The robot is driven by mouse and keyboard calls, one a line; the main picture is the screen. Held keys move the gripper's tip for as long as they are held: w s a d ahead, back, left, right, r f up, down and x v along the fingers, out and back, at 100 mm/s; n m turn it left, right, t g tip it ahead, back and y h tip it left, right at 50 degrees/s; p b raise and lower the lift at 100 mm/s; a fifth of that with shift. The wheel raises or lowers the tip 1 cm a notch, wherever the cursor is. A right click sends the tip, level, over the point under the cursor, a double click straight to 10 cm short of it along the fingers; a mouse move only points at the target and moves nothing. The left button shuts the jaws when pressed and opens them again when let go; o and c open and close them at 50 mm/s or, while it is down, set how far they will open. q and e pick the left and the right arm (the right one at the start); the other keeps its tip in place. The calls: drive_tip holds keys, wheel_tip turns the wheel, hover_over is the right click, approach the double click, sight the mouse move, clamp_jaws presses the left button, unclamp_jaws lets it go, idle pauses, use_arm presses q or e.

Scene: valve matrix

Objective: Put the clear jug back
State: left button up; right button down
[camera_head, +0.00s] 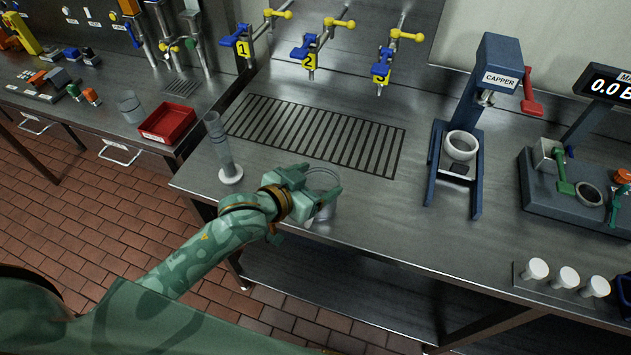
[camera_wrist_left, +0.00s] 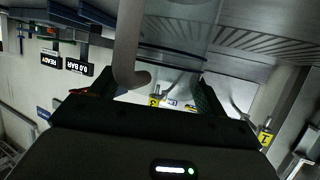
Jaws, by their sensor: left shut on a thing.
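My left gripper (camera_head: 318,196) is over the front edge of the steel bench (camera_head: 285,165), in front of the drain grate. It is shut on the clear jug (camera_head: 328,212), whose round rim shows between and behind the fingers. The gripper hides part of the jug, and I cannot tell whether its base touches the bench. In the left wrist view a grey curved bar (camera_wrist_left: 130,45), perhaps the jug's handle, reaches down between the dark fingers. My right gripper is in neither view.
A clear tall cylinder (camera_head: 220,150) stands left of the gripper. Another clear vessel (camera_head: 130,107) and a red tray (camera_head: 167,123) are on the left counter. Numbered taps (camera_head: 310,60) hang behind the grate (camera_head: 320,138). The blue capper (camera_head: 480,110) stands right; white caps (camera_head: 567,278) lie front right.

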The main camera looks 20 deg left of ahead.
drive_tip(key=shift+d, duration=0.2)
use_arm(q)
drive_tip(key=o, duration=1.5)
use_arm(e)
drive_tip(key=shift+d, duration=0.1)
use_arm(q)
drive_tip(key=p+v, duration=0.2)
drive_tip(key=v, duration=1)
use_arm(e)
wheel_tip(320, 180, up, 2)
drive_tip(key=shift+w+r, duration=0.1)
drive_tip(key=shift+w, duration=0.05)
